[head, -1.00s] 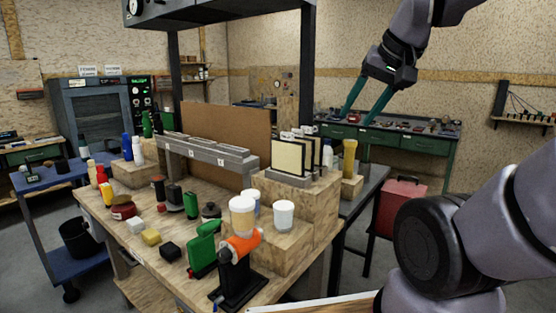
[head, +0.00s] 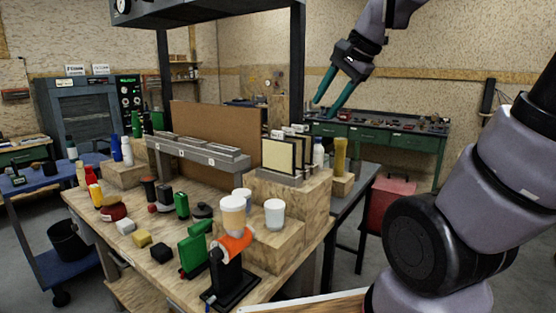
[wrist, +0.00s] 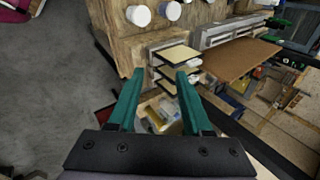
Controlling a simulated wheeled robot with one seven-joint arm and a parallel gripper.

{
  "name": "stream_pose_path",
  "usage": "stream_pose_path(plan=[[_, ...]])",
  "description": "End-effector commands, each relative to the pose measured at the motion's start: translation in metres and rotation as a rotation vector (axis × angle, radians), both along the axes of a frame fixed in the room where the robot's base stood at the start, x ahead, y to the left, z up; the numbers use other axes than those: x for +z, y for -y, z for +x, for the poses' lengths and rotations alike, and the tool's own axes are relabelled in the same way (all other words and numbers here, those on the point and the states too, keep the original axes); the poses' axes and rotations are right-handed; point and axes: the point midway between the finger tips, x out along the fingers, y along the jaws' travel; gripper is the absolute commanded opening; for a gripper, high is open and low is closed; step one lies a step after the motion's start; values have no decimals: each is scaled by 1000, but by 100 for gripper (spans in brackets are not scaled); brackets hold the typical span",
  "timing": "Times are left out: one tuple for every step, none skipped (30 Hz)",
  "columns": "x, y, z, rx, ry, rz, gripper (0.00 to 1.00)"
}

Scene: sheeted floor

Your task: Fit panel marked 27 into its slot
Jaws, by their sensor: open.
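Several upright panels with cream faces and dark edges stand in a grey rack; the front panel (head: 278,156) faces me, and the number 27 cannot be read on any of them. The grey rack (head: 279,178) sits on a wooden block on the bench. A long grey slotted rail (head: 200,152) with small white labels stands left of it. My gripper (head: 328,106) is open and empty, above and to the right of the panels. In the wrist view my gripper (wrist: 157,77) has its green fingers spread, with the panels (wrist: 180,54) beyond the fingertips.
A brown board (head: 222,132) stands behind the rail. A dark post (head: 297,65) of the overhead frame rises near my gripper. A yellow bottle (head: 340,156) stands right of the panels.

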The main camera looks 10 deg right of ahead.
Motion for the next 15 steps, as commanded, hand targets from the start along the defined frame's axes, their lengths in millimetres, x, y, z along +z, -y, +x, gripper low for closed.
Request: stream_pose_path(plan=[[-5, -5, 22, -98, -68, 82, 50], [-8, -8, 34, -163, -105, 131, 50], [-12, -11, 50, -252, -156, 192, 50], [-16, -14, 62, -322, -195, 238, 50], [-20, -17, 74, -390, -233, 281, 50], [-27, -20, 90, -484, -284, 334, 50], [-32, -24, 102, -552, -320, 373, 50], [-38, -26, 114, -623, -354, 409, 50], [-46, -30, 128, -712, -399, 451, 50], [-52, -33, 138, -777, -430, 481, 50], [-58, -36, 148, -838, -457, 506, 50], [-66, -39, 159, -912, -490, 538, 50], [-71, -41, 166, -961, -509, 557, 50], [-75, -43, 172, -1004, -525, 575, 50], [-80, -44, 178, -1051, -542, 594, 50]])
